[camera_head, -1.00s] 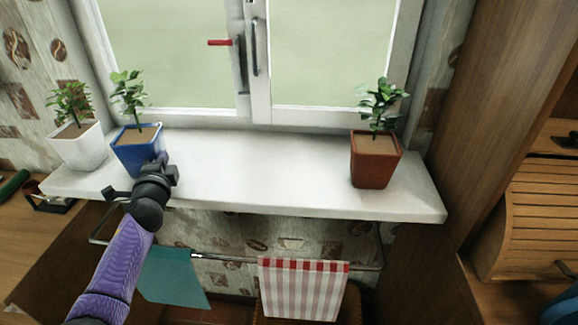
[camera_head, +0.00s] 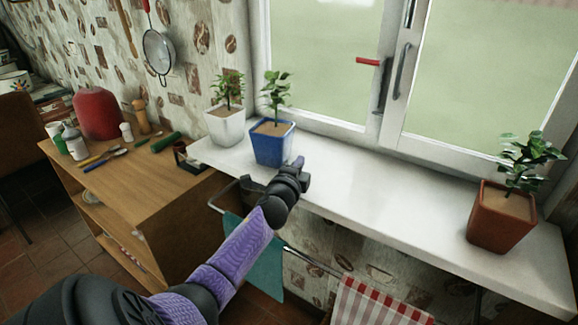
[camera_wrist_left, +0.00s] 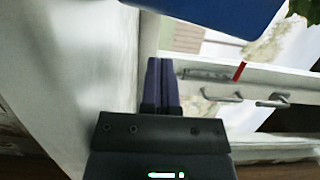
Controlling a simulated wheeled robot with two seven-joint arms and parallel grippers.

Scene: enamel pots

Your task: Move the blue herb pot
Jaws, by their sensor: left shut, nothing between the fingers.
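The blue herb pot (camera_head: 272,145) stands upright on the white windowsill, with soil and a small green plant in it. Its blue side also shows at the top of the left wrist view (camera_wrist_left: 225,12). My left gripper (camera_head: 299,163) is just to the right of the pot, near its lower right side. In the left wrist view its two dark purple fingers (camera_wrist_left: 160,72) are shut together with nothing between them, and a gap shows between their tips and the pot. My right gripper is not in view.
A white pot (camera_head: 225,127) stands close to the left of the blue one. A terracotta pot (camera_head: 500,218) stands at the sill's right end. The windowsill (camera_head: 385,190) is clear between. A towel rail with a teal cloth (camera_head: 262,268) and a striped towel (camera_head: 375,303) hangs below.

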